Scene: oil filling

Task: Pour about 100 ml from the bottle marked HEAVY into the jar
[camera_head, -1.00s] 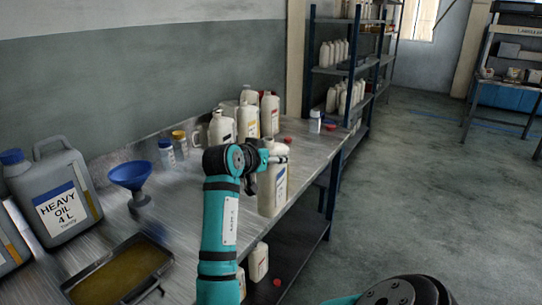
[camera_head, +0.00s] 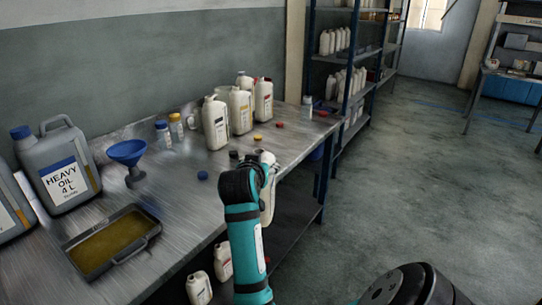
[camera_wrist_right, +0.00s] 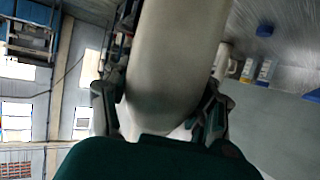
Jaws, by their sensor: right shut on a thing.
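My right gripper (camera_head: 262,168) is shut on a white bottle (camera_head: 267,206), in front of the bench's near edge. The arm hides most of the bottle and its label is out of sight. In the right wrist view, the pale bottle (camera_wrist_right: 172,65) fills the space between the fingers (camera_wrist_right: 160,108). A big grey jug marked HEAVY OIL 4 L (camera_head: 62,170) stands at the left of the bench. Small jars with a blue lid (camera_head: 163,135) and a yellow lid (camera_head: 177,129) stand near the wall; I cannot tell which jar is meant. My left gripper is out of view.
A blue funnel (camera_head: 127,152) and an oil-filled tray (camera_head: 112,240) are on the bench (camera_head: 180,205). White bottles with dark (camera_head: 215,125), yellow (camera_head: 240,112) and red (camera_head: 263,100) labels stand behind the gripper. Loose caps lie nearby. Shelves are at the back.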

